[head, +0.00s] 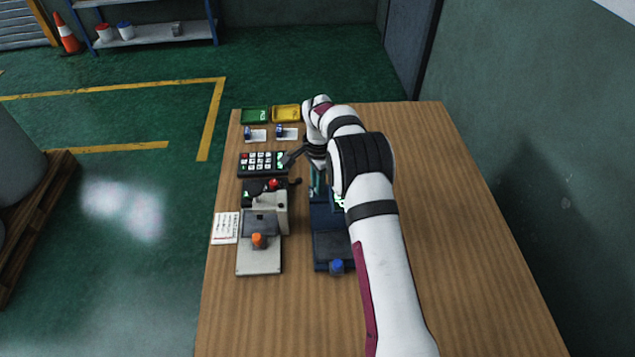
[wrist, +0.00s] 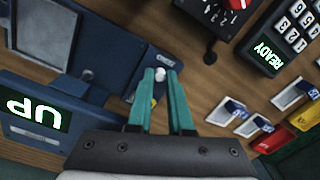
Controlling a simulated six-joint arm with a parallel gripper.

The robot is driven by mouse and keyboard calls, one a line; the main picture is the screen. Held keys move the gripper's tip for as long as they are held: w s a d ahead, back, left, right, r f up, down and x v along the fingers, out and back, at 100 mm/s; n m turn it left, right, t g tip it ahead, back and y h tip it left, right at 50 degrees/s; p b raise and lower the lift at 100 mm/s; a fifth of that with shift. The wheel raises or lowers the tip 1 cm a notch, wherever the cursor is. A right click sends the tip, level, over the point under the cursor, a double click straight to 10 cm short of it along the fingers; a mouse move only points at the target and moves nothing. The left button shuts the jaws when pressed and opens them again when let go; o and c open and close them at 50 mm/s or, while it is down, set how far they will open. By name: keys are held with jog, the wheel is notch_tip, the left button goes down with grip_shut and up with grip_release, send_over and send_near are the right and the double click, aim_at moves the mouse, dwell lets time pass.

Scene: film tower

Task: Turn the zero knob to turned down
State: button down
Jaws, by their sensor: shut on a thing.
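My gripper (wrist: 160,76) has two teal fingers, closed around a small pale-tipped knob, which I take to be the zero knob (wrist: 160,73). The knob sits at the edge of a dark blue instrument (wrist: 105,55), beside a small label plate. The fingers hide most of the knob, so its turn position cannot be read. A display (wrist: 38,115) on the instrument reads UP in green, upside down in the wrist view. In the head view my gripper (head: 315,182) is at the far end of the dark blue instrument (head: 333,245), partly hidden by my arm.
A keypad (head: 263,162) showing READY, small cards, and green (head: 255,115) and yellow (head: 286,113) trays lie farther back. The wooden table (head: 460,230) is clear on the right.

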jog(key=shift+a, duration=0.1)
jog(key=c, duration=0.8)
grip_release()
jog(key=shift+c, duration=0.2)
jog(key=m, duration=0.6)
jog(key=shift+m, duration=0.4)
notch_tip(320, 180, up, 16)
jog(key=m, duration=0.1)
jog(key=s+d+r+n, duration=0.1)
jog(key=s+r+n, duration=0.2)
jog(key=s, duration=0.6)
jog(key=s+d+r+n, duration=0.1)
jog(key=s+r+n, duration=0.3)
jog(key=s, duration=0.6)
jog(key=n, duration=0.2)
jog(key=shift+s+d+r+n, duration=0.2)
jog(key=shift+d+r+n, duration=0.05)
jog(key=shift+d+n, duration=0.05)
